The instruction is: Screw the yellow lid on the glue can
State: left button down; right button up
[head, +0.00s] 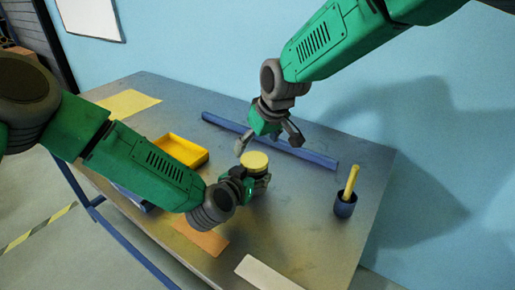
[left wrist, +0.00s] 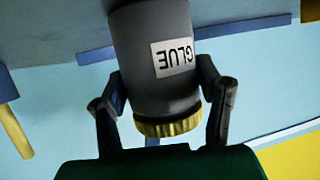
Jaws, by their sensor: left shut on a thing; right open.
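The glue can (left wrist: 155,55) is a dark grey cylinder with a white GLUE label, upside down in the left wrist view. The yellow lid (head: 255,161) sits on top of the can in the head view; its ribbed rim shows in the left wrist view (left wrist: 168,127). I cannot tell how tightly it is seated. My left gripper (head: 248,181) is shut on the can, one finger on each side, and hides most of it in the head view. My right gripper (head: 268,143) is open and empty, pointing down just above and behind the lid, apart from it.
A blue bar (head: 312,155) lies behind the can. A yellow tray (head: 181,149) and yellow sheet (head: 128,103) are at left. A dark cup (head: 345,206) with a yellow-handled tool (head: 351,182) stands at right. An orange sheet (head: 200,236) and pale strip (head: 266,273) lie in front.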

aim_at(242, 161)
jog(key=shift+a, duration=0.4)
jog(key=shift+c, duration=0.4)
jog(key=shift+a+n, duration=0.35)
jog(key=shift+n, duration=0.15)
jog(key=n, duration=0.2)
jog(key=a+n+g, duration=0.1)
jog(key=n, duration=0.1)
jog(key=a+r+n, duration=0.1)
jog(key=n, duration=0.1)
jog(key=shift+s+a, duration=0.15)
jog(key=shift+s, duration=0.15)
jog(key=n, duration=0.4)
jog(key=n+g+h, duration=0.1)
jog(key=n, duration=0.3)
jog(key=r+n+g, duration=0.1)
jog(key=n, duration=0.3)
jog(key=shift+n+h, duration=0.3)
jog(key=shift+n, duration=0.1)
jog(key=n, duration=0.1)
jog(key=d+n, duration=0.1)
jog(key=n, duration=0.1)
jog(key=shift+w+d+r+n+g, duration=0.15)
jog(key=shift+w+r+n+g, duration=0.15)
jog(key=shift+w+r+n, duration=0.1)
jog(key=n, duration=0.1)
jog(key=d+n+h, duration=0.1)
jog(key=n, duration=0.1)
jog(key=shift+w+d+r, duration=0.2)
jog(key=shift+d, duration=0.1)
